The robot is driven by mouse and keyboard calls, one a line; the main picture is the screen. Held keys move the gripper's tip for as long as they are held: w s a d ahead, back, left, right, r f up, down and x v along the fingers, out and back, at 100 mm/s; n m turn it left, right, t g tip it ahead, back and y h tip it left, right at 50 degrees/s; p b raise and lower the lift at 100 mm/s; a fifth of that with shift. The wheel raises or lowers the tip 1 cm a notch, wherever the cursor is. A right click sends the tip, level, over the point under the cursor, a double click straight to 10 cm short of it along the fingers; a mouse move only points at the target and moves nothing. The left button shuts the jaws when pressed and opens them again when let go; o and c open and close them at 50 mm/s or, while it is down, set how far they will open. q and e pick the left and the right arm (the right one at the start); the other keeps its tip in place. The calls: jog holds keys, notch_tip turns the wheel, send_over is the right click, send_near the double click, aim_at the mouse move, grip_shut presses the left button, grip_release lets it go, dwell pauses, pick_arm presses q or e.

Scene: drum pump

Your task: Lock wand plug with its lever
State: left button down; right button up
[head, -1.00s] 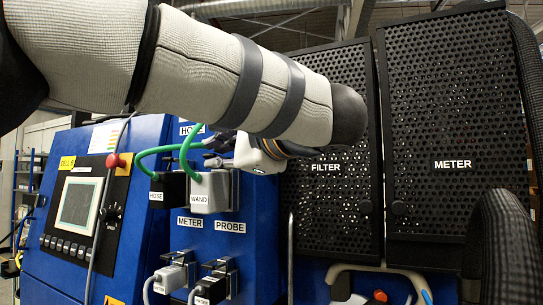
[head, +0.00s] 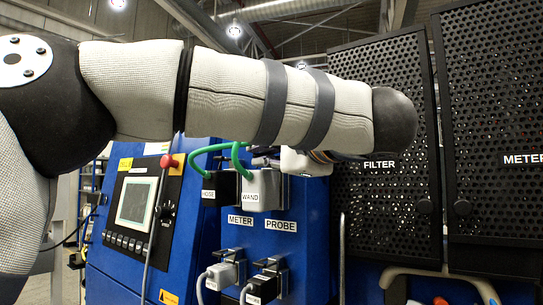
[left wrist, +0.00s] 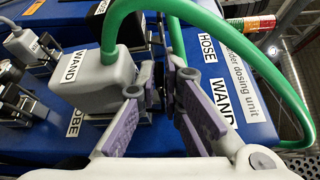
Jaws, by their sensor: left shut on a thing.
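The grey wand plug (head: 256,188) with a green cable sits in the upper row of sockets on the blue cabinet, right of the black hose plug (head: 220,187). In the left wrist view the wand plug (left wrist: 95,82) fills the upper left. My left gripper (left wrist: 160,85) is at the side of the plug, its two purple-padded fingers around a small dark part that looks like the plug's lever. The fingers hide most of that part, so its angle cannot be told. In the head view my forearm hides most of this gripper. My right gripper is not in view.
The meter plug (head: 222,274) and probe plug (head: 266,285) sit in the lower row. The green cable (left wrist: 178,20) loops close over the fingers in the wrist view. A control panel (head: 138,205) stands left, perforated filter (head: 385,215) and meter (head: 505,210) doors right.

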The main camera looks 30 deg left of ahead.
pick_arm(q)
jog(key=shift+w+f, duration=0.1)
jog(key=shift+f, duration=0.15)
jog(key=c, duration=2)
grip_release()
jog(key=shift+c, duration=0.2)
jog(key=shift+d+r, duration=0.1)
jog(key=shift+d, duration=0.05)
jog(key=v, duration=1.2)
jog(key=shift+r, duration=0.15)
